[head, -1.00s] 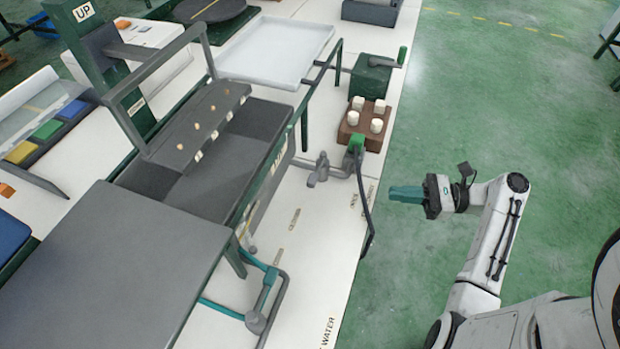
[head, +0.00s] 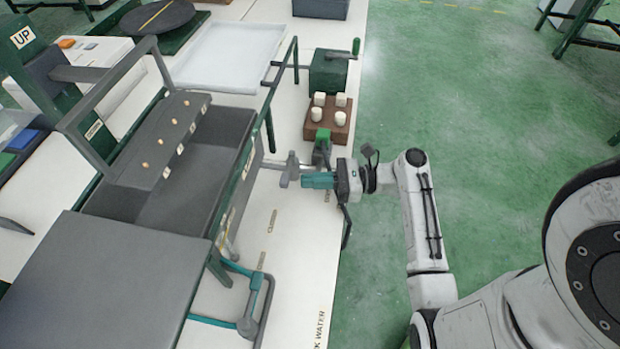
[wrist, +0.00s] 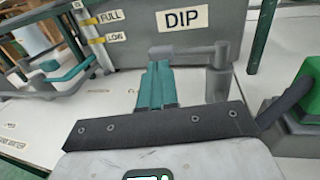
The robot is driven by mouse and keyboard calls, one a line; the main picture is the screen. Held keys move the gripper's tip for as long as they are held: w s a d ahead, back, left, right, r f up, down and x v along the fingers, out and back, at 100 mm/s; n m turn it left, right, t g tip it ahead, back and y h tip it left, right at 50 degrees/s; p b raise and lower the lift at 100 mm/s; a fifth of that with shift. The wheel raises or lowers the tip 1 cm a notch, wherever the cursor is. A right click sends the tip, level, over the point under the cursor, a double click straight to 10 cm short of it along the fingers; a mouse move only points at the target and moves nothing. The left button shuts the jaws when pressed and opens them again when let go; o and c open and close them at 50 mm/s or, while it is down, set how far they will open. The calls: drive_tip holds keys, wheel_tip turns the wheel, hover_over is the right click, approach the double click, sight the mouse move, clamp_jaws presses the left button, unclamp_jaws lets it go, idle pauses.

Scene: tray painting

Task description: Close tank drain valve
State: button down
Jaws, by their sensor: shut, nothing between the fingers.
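The grey drain valve (head: 289,170) sits on a pipe at the right side of the dark tank labelled DIP (head: 247,160). In the wrist view its flat lever (wrist: 185,52) points left from an upright post (wrist: 220,82). My gripper (head: 306,180) has teal fingers, shut and empty, right beside the valve. In the wrist view the fingertips (wrist: 160,68) are just at the lever's left part; I cannot tell whether they touch it. Small labels lie on the white bench, one near the valve partly hidden by my gripper.
A green crank box (head: 328,72) is farther back. Teal piping (head: 257,280) runs at the front.

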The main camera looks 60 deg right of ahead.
drive_tip(key=shift+w+a, duration=0.25)
drive_tip(key=shift+w, duration=0.1)
drive_tip(key=shift+w+a+r+m+t+h+p, duration=0.1)
drive_tip(key=shift+a+r+m+t+h+p, duration=0.2)
drive_tip(key=shift+p, duration=0.6)
drive_tip(key=shift+w+a+m+h+p, duration=0.2)
drive_tip(key=shift+m+h+p, duration=0.3)
drive_tip(key=shift+p, duration=0.55)
drive_tip(key=shift+w+a+f+t+p, duration=0.3)
drive_tip(key=shift+p, duration=0.25)
